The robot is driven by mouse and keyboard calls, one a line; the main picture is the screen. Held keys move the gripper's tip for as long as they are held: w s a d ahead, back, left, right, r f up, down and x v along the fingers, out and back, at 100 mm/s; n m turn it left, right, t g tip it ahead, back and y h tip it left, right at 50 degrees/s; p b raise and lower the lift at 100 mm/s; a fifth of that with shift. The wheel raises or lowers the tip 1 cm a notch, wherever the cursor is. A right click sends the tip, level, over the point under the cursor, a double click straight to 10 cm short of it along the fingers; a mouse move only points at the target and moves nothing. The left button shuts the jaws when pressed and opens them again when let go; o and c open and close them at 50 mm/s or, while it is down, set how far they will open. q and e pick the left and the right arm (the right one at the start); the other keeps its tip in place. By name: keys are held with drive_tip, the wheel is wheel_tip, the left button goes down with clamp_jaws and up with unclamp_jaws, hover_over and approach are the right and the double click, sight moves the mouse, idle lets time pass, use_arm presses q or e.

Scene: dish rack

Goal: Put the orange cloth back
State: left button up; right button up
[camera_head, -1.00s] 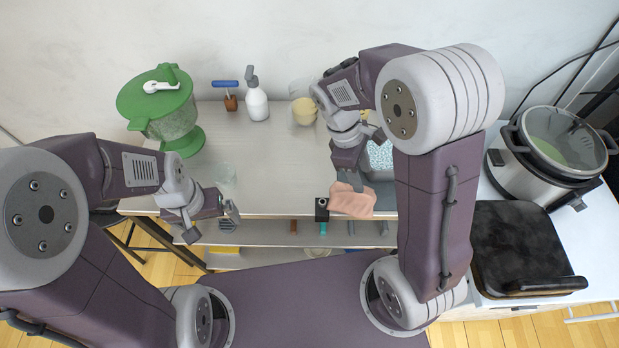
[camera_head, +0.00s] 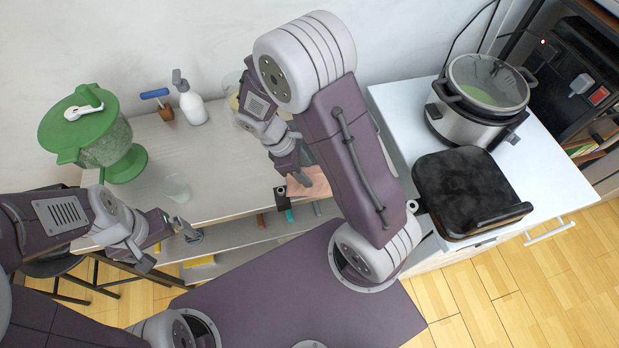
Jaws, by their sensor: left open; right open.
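The orange cloth (camera_head: 313,183) shows as a pale orange-pink, crumpled patch at the front edge of the light tabletop. My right arm hides part of it. My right gripper (camera_head: 297,171) is open, with its fingers right at the cloth's upper left side. I cannot tell whether they touch it. My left gripper (camera_head: 170,250) is open and empty near the table's front left edge, well apart from the cloth.
A green-lidded container (camera_head: 100,140), a white spray bottle (camera_head: 192,106) and a clear glass (camera_head: 177,188) stand on the table. A small dark block (camera_head: 281,197) is beside the cloth. A cooker (camera_head: 470,112) and a black grill (camera_head: 465,190) occupy the right counter (camera_head: 400,100).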

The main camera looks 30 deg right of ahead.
sight(318, 175)
drive_tip(key=shift+x, duration=0.85)
clamp_jaws()
drive_tip(key=shift+r, duration=0.1)
drive_tip(key=shift+r, duration=0.3)
drive_tip(key=r, duration=0.4)
drive_tip(key=shift+s+d, duration=0.15)
drive_tip(key=shift+s, duration=0.15)
drive_tip(key=s+d+r+p, duration=0.1)
drive_tip(key=s+d+r, duration=0.4)
drive_tip(key=s, duration=0.4)
drive_tip(key=shift+s+r, duration=0.35)
drive_tip(key=shift+r, duration=0.3)
